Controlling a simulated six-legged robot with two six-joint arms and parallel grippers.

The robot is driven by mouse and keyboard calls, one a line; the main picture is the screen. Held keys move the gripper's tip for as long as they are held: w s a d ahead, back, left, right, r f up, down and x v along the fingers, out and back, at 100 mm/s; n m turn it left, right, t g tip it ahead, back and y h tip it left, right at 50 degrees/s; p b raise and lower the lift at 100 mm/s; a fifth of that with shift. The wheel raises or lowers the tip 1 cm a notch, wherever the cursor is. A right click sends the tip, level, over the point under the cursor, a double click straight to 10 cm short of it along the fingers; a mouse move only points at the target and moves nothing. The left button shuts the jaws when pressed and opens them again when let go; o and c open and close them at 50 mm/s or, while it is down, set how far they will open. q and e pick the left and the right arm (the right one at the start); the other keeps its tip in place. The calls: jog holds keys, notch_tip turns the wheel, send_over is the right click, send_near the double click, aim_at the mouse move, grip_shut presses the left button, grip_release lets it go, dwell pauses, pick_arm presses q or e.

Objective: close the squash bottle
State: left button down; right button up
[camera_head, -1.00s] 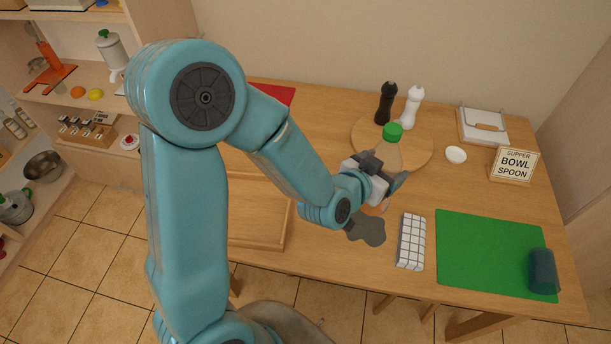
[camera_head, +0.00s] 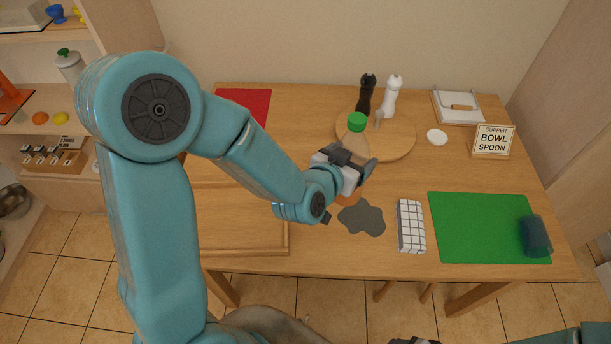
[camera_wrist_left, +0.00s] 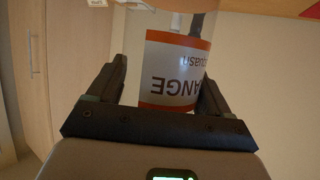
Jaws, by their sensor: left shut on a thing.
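The squash bottle (camera_head: 355,142) has a clear body, a green cap (camera_head: 357,121) at its top and orange low down. It looks upright in the head view, in front of the round wooden board. My left gripper (camera_head: 352,170) is shut on its body. In the left wrist view the fingers (camera_wrist_left: 160,95) stand either side of the orange-and-white label (camera_wrist_left: 174,72), which reads upside down. I cannot tell whether the cap is tight. The bottle's base is partly hidden by the gripper. A dark tip of my right gripper (camera_head: 414,341) just shows at the bottom edge; its fingers are unclear.
A grey flat patch (camera_head: 362,218) and a checked cloth (camera_head: 411,226) lie near the bottle. A black mill (camera_head: 366,95) and white mill (camera_head: 391,97) stand on the round board (camera_head: 398,146). A green mat (camera_head: 475,228) with a blue cup (camera_head: 535,236) lies right.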

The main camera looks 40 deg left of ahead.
pick_arm(q)
jog(key=w+a+r+m+h+b, duration=0.25)
jog(key=w+a+b, duration=0.2)
jog(key=w, duration=0.25)
jog(key=a+r+n+y+b, duration=0.1)
jog(key=a+r+y+b, duration=0.1)
jog(key=a, duration=0.9)
notch_tip(320, 180, up, 2)
jog(key=shift+w+a+r+n+b, duration=0.1)
jog(key=shift+w+a+n+b, duration=0.15)
jog(key=shift+a+n+b, duration=0.15)
jog(key=shift+d+y, duration=0.1)
jog(key=shift+y, duration=0.15)
notch_tip(320, 180, down, 16)
jog(key=b, duration=0.7)
jog(key=shift+r, duration=0.1)
